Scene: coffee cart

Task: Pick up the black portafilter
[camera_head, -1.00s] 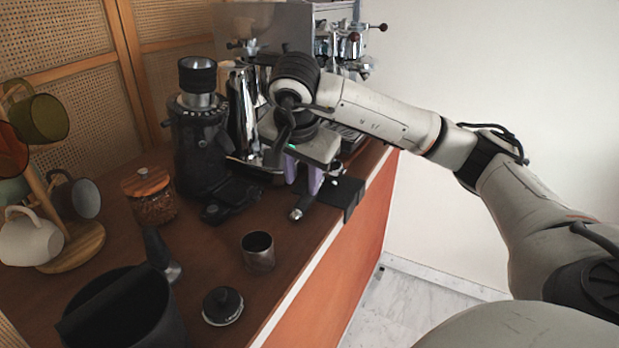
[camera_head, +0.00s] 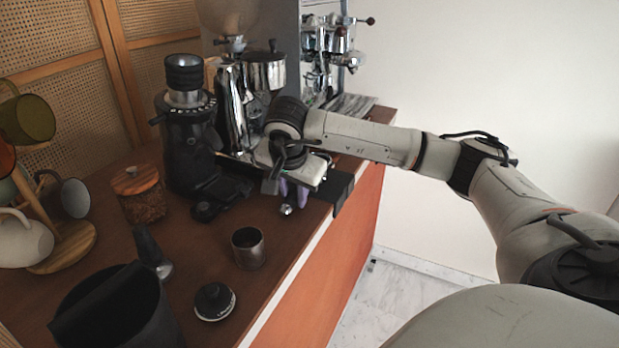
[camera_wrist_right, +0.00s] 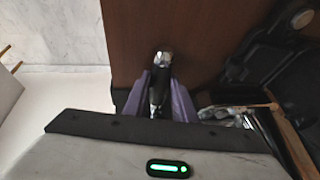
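The black portafilter shows in the right wrist view as a dark handle (camera_wrist_right: 158,92) with a chrome end pointing away from the gripper. In the head view only its chrome end (camera_head: 287,209) shows below my right gripper; the rest is hidden by my wrist. My right gripper (camera_head: 292,193) points down near the counter's right edge. Its two purple fingers (camera_wrist_right: 160,88) stand on either side of the handle. I cannot tell whether they press on it. My left gripper is in neither view.
A black grinder (camera_head: 188,140) stands left of my right wrist. A metal cup (camera_head: 248,249), a round black-topped tool (camera_head: 214,302), a black bin (camera_head: 115,315) and a mug tree (camera_head: 65,248) stand nearer. A black mat (camera_head: 342,192) hangs over the counter's right edge.

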